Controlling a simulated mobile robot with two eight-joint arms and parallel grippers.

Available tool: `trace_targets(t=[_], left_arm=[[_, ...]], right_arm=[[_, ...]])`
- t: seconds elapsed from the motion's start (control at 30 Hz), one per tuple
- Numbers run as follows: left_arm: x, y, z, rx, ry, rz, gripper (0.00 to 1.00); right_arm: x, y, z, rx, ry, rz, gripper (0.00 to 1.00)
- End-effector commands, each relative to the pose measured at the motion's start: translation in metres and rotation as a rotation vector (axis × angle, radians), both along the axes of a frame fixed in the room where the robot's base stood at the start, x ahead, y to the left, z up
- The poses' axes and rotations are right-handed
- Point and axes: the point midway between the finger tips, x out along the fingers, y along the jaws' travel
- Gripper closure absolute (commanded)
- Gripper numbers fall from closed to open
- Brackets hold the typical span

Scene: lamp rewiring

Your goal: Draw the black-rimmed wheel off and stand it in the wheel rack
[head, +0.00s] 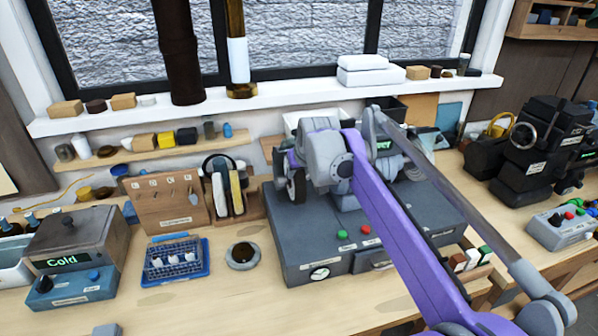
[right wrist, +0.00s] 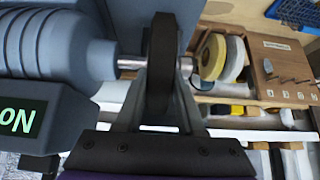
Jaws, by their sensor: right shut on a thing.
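The black-rimmed wheel (right wrist: 160,65) stands upright between the fingers of my right gripper (right wrist: 163,90) in the right wrist view. The gripper is shut on it. A metal spindle (right wrist: 130,63) shows between the grey motor housing (right wrist: 60,45) and the wheel, and a short shaft end shows on the wheel's other side. In the head view the wheel (head: 296,186) is partly hidden by my right gripper (head: 299,172). The wheel rack (head: 250,209) stands left of it, holding pale and yellow wheels (head: 237,192); they also show in the right wrist view (right wrist: 211,57). My left gripper is out of view.
The grey machine base (head: 295,240) has green and red buttons. A pegboard stand (head: 165,205) adjoins the rack. A blue tray (head: 175,262), a round dish (head: 242,256) and a box reading Cold (head: 75,245) stand at left. The bench front between them is clear.

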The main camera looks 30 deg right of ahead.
Motion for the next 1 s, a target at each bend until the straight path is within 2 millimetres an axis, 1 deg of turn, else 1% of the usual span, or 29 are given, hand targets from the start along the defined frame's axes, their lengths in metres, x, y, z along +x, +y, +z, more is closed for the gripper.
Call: trace_targets(t=[0.13, 1.0], left_arm=[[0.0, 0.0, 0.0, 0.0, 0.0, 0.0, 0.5], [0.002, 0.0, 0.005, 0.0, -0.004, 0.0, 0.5]], right_arm=[[0.001, 0.004, 0.0, 0.0, 0.0, 0.001, 1.0], [0.011, 0.046, 0.0, 0.0, 0.0, 0.001, 1.0]])
